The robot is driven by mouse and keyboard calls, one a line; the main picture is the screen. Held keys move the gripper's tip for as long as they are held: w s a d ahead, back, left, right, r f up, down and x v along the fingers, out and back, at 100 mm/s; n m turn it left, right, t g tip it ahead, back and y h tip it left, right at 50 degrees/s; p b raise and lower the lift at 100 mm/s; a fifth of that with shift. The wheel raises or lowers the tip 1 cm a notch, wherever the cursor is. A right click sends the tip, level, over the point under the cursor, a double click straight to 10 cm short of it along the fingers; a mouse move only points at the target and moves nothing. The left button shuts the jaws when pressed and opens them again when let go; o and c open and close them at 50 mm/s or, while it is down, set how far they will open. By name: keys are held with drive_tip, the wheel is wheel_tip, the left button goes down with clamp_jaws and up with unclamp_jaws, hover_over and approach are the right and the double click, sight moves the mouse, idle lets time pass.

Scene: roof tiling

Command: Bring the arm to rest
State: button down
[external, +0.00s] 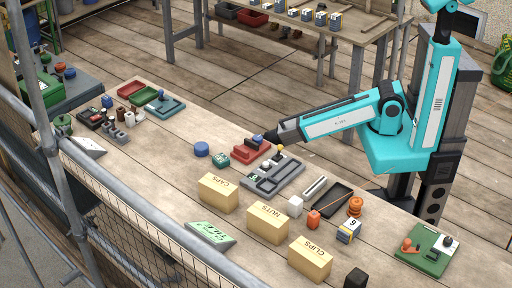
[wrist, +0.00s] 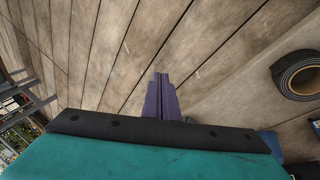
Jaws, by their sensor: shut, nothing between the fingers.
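My arm is teal and white and reaches left across the workbench (external: 330,190) in the external view. My gripper (external: 259,138) is at its end, low over the bench, close to a red block-like item (external: 245,153). Whether it touches that item I cannot tell. In the wrist view the purple fingers of my gripper (wrist: 161,88) are together with nothing between them. Wooden planks lie beyond them.
A grey tray (external: 262,186) lies just below my gripper. Boxes marked CAPS (external: 218,194), NUTS (external: 267,225) and CLIPS (external: 309,260) stand along the near side. A metal railing (external: 130,220) runs in front. A dark roll (wrist: 300,75) is at right in the wrist view.

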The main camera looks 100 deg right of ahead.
drive_tip(key=s+a+f+n+g+y+p, duration=0.2)
drive_tip(key=s+a, duration=0.7)
drive_tip(key=s, duration=0.5)
drive_tip(key=s+a+f+n+g+y+p, duration=0.1)
drive_tip(key=s+a+f+g+y+p, duration=0.1)
drive_tip(key=s+a, duration=0.8)
drive_tip(key=s+g+y+p, duration=0.1)
drive_tip(key=s+g, duration=0.1)
drive_tip(key=s, duration=0.2)
drive_tip(key=shift+s+f+n+p, duration=0.2)
drive_tip(key=shift+s+n+p, duration=0.1)
drive_tip(key=shift+s+n, duration=0.1)
drive_tip(key=shift+w+a, duration=0.1)
idle(4.7)
